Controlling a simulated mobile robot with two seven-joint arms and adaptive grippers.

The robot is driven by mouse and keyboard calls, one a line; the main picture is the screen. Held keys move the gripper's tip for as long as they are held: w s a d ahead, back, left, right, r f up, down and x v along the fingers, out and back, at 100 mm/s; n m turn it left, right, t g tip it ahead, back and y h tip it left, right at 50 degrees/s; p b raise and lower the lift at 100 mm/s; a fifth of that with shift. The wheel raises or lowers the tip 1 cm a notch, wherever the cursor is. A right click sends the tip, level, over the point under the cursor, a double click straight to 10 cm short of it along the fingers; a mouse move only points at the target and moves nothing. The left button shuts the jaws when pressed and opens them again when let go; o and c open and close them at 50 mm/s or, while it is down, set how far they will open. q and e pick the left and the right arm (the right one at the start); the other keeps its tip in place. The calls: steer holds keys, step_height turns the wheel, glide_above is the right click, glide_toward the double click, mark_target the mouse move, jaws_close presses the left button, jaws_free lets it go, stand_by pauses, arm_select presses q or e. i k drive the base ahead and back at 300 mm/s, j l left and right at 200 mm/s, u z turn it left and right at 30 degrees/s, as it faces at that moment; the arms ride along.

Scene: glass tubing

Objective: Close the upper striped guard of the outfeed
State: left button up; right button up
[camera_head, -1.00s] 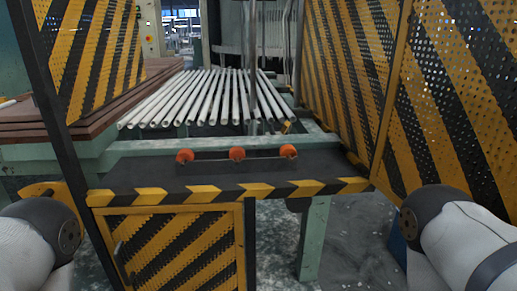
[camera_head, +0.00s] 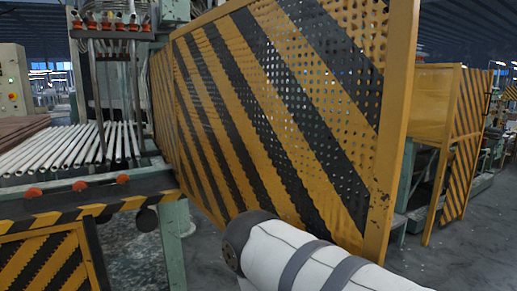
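The upper striped guard (camera_head: 270,110), a perforated yellow and black panel in a yellow frame, fills the middle of the head view. It stands swung out to the right of the outfeed, and its free edge is the yellow post at its right. The outfeed's front edge (camera_head: 110,206) has yellow and black stripes and shows at the left, with its opening uncovered. My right arm comes in at the bottom, in front of the guard's lower part. Neither gripper is in view.
White glass tubes (camera_head: 70,148) lie on the outfeed bed behind orange rollers (camera_head: 80,187). A lower striped panel (camera_head: 45,262) sits below the front edge. Another yellow guarded machine (camera_head: 440,120) stands at the right. Grey floor (camera_head: 470,250) lies open at the lower right.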

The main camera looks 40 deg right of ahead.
mark_target(376, 201)
steer(key=k+l+u, duration=0.25)
steer(key=k+l, duration=0.55)
steer(key=i+l, duration=0.1)
steer(key=l, duration=0.25)
steer(key=i+l, duration=0.1)
steer(key=l, duration=0.25)
steer(key=i+l+z, duration=0.1)
steer(key=l, duration=0.25)
steer(key=k, duration=0.2)
